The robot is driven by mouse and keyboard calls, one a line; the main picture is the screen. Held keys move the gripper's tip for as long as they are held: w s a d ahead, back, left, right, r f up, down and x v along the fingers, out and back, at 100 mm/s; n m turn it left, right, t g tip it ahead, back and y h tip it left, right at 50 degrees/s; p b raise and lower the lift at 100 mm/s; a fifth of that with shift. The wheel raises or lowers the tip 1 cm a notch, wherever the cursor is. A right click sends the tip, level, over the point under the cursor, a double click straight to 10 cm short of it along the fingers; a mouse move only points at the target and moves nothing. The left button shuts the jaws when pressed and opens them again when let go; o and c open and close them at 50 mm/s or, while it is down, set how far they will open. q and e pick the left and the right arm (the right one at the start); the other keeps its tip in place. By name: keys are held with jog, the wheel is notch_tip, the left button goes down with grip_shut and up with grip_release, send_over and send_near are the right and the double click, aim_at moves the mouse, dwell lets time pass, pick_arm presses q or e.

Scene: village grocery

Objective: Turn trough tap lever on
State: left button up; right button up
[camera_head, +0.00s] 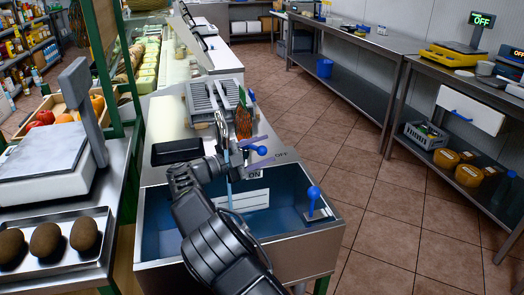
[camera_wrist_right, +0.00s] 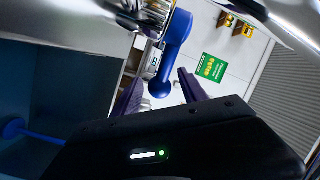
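The trough (camera_head: 322,236) is a metal basin with a blue inside, in front of me in the head view. Its tap (camera_head: 222,128) stands at the back. The tap lever (camera_head: 261,150) has a blue ball end and points right, towards the OFF label (camera_head: 283,155); the ON label (camera_head: 255,174) is nearer me. My right gripper (camera_head: 262,148) is open, with purple fingers on either side of the ball. The right wrist view shows the blue lever (camera_wrist_right: 161,88) between the spread fingers, with gaps beside it. My left gripper is not in view. A pale blue strip below the tap could be water or pipe.
A second blue-knobbed lever (camera_head: 313,192) stands on the trough's right side. A grey crate (camera_head: 208,98) and a black tray (camera_head: 177,151) are behind the trough. A scale (camera_head: 45,155) stands at left. The tiled floor (camera_head: 390,225) at right is clear.

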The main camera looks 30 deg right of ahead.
jog(key=shift+a, duration=0.1)
jog(key=a, duration=0.7)
jog(key=shift+s+a+p, duration=0.3)
jog(key=shift+s+p, duration=0.1)
jog(key=shift+s, duration=0.05)
